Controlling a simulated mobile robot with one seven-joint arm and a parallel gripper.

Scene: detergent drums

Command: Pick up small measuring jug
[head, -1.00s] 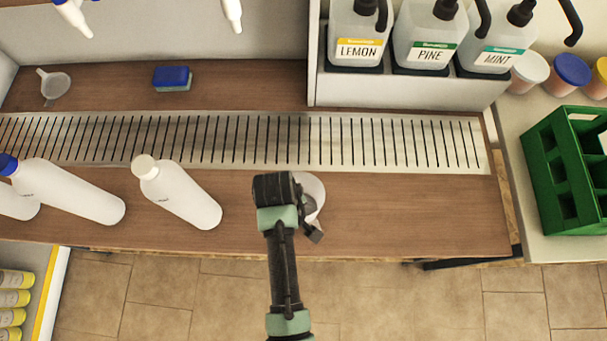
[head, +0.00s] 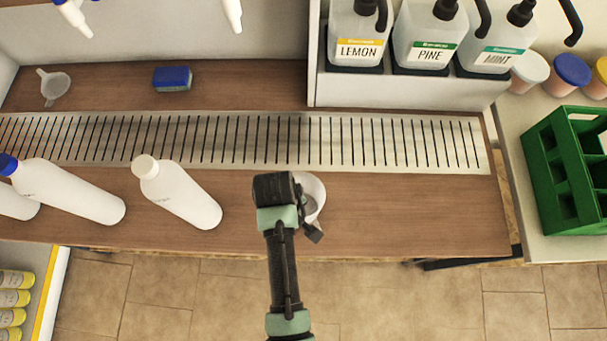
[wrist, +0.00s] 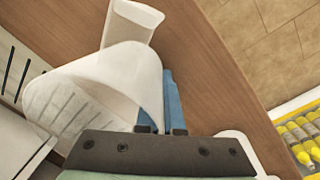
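The small measuring jug (wrist: 105,85) is white and slightly see-through, and its handle (wrist: 130,25) points to the top of the wrist view. In the head view the jug (head: 317,190) stands on the wooden counter near its front edge, partly hidden behind my wrist. My gripper (wrist: 163,122) is at the jug's side wall. One blue finger shows outside the wall and part of the other shows inside it, close together, with the wall pinched between them. In the head view the fingers are mostly hidden.
White bottles (head: 178,192) stand to the left on the counter (head: 420,215). A slotted drain strip (head: 350,140) runs behind the jug. A blue sponge (head: 172,78), a funnel (head: 53,86) and labelled dispensers (head: 357,38) are farther back. The counter right of the jug is clear.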

